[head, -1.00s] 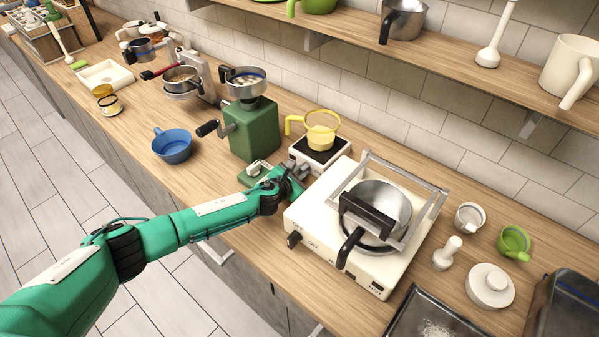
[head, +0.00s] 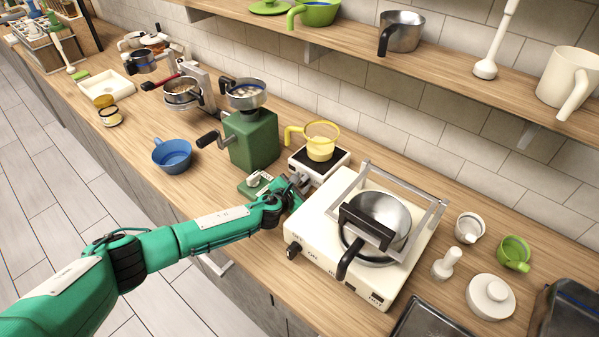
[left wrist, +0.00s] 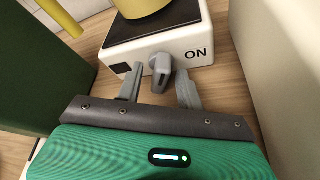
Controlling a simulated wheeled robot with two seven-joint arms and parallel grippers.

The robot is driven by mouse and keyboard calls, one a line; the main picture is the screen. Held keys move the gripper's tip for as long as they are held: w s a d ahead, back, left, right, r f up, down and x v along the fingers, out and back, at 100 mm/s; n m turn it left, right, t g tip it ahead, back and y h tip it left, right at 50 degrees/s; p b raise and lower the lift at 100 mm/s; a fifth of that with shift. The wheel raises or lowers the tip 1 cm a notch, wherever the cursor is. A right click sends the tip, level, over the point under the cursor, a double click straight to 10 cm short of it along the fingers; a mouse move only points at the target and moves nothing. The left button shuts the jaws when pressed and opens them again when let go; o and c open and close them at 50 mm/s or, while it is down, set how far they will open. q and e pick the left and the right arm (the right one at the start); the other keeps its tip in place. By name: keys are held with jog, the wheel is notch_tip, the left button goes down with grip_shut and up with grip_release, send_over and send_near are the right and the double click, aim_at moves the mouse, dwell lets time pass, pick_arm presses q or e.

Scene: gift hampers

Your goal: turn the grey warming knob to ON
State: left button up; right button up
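The grey warming knob (left wrist: 161,70) sits on the front face of a small white warmer (left wrist: 192,40) in the left wrist view. The word ON shows to the right of the knob. In the head view the warmer (head: 332,172) has a black top plate, and its knob is hidden or too small to tell behind my gripper. My left gripper (left wrist: 158,88) is open, with one grey finger on each side of the knob; I cannot tell whether either touches it. In the head view the left gripper (head: 297,187) is at the warmer's front. My right gripper is not in view.
A yellow pot (head: 321,149) stands on the warmer. A green grinder (head: 254,142) is to the left. A white stove (head: 325,250) with a steel pan (head: 381,217) stands close on the right. Clear counter lies in front of the blue pot (head: 172,155).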

pick_arm(q)
notch_tip(320, 180, up, 20)
jog(key=shift+f+b, duration=0.15)
jog(key=shift+b, duration=0.2)
dwell(0.3)
